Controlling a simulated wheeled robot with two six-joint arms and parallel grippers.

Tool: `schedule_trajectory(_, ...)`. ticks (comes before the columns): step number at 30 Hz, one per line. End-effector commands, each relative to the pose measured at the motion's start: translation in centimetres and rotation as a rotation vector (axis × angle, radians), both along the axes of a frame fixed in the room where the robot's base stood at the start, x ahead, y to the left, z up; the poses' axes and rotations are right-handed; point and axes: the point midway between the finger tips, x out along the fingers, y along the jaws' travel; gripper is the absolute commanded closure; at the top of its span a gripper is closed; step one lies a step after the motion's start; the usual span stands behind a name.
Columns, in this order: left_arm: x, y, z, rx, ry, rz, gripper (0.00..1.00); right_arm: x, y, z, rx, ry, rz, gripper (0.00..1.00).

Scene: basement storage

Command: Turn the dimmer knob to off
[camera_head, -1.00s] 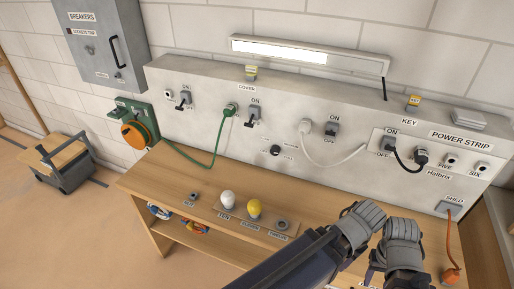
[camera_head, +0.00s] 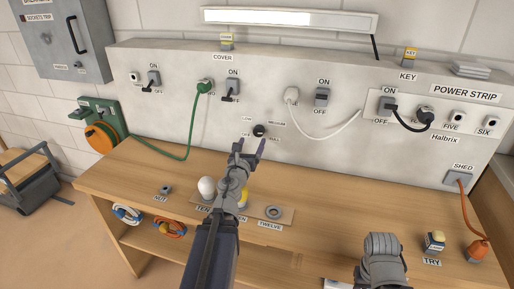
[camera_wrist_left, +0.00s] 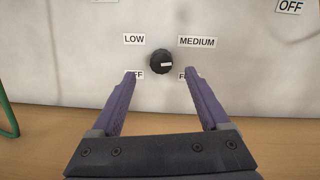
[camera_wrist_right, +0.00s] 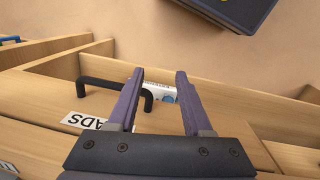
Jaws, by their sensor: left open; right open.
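The dimmer knob (camera_head: 259,130) is a small black round knob on the grey-white wall panel. In the left wrist view the knob (camera_wrist_left: 159,60) has a pale mark right of its centre. LOW is upper left and MEDIUM upper right of it; the lower labels, OFF at left and FULL at right, are partly hidden by my fingers. My left gripper (camera_head: 250,146) is open, facing the panel just below the knob, which appears between and beyond the fingertips (camera_wrist_left: 162,76). My right gripper (camera_wrist_right: 160,74) is open and empty near a drawer front.
On the bench stand a white bulb (camera_head: 206,187) and a yellow bulb (camera_head: 243,198), partly behind my left gripper. A green cable (camera_head: 191,125) and a white cable (camera_head: 330,133) hang either side of the knob. A black drawer handle (camera_wrist_right: 113,86) is close to my right gripper.

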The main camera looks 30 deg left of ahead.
Motion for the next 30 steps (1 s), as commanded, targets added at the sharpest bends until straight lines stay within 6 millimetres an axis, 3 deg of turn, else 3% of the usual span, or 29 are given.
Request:
schedule_trajectory(4, -0.3, 0.2, -1.0, 0.105, 0.038, -0.04, 0.21, 0.0, 0.0, -0.9, 0.0, 0.0, 0.0, 0.5)
schedule_trajectory(13, 0.4, 0.4, -1.0, 0.118, 0.042, -0.046, 0.21, 0.0, 0.0, -0.8, 0.0, 0.0, 0.0, 0.5)
schedule_trajectory(30, 7.3, 2.0, -1.0, 0.116, 0.041, -0.044, 0.21, 0.0, 0.0, -0.8, 0.0, 0.0, 0.0, 0.5)
